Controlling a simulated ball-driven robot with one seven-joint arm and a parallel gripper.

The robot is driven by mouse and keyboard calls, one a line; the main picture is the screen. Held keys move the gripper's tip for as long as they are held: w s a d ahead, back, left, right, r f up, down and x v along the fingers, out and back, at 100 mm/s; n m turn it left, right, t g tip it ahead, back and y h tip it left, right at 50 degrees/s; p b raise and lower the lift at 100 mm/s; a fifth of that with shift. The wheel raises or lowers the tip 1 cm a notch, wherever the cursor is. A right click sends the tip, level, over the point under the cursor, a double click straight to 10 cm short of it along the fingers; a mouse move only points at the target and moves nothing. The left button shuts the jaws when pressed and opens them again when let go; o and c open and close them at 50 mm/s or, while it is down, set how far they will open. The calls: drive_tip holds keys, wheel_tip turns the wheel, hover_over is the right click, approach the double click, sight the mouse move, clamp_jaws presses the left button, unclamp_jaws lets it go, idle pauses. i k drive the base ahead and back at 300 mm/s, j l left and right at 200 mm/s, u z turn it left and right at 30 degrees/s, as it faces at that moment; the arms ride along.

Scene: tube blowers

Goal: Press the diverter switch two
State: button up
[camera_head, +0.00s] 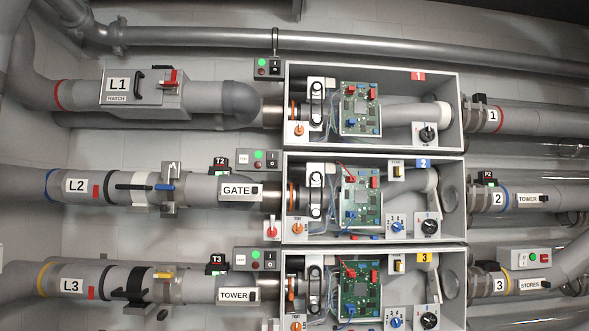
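The middle diverter box (372,238) carries a blue label 2 (422,163) at its top right. Inside its upper right part is a small pale switch plate with a dark and amber switch (396,171), which may be diverter switch two; its lettering is too small to read. A blue knob (393,223) and a black dial (429,226) sit below it on white plates. A green circuit board (361,196) with red and blue connectors is left of the switch. A curved grey tube runs behind the switch plate. My gripper is not in view.
Box 1 (461,110) is above and box 3 (463,270) below, with a similar switch plate (398,264) in box 3. Pipes L1, L2 (113,187) and L3 run in from the left. Outlet pipes leave right. A control box (259,160) with a green button sits above box 2's left end.

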sight(271, 157)
drive_tip(key=i+u, duration=0.1)
drive_tip(key=i, duration=0.35)
drive_tip(key=i+l+u, duration=0.1)
drive_tip(key=i, duration=0.35)
drive_tip(key=i+l+u, duration=0.1)
drive_tip(key=i, duration=0.35)
drive_tip(key=i+l+u, duration=0.15)
drive_tip(key=i, duration=0.3)
drive_tip(key=i+l+u, duration=0.1)
drive_tip(key=i, duration=0.35)
drive_tip(key=l, duration=0.1)
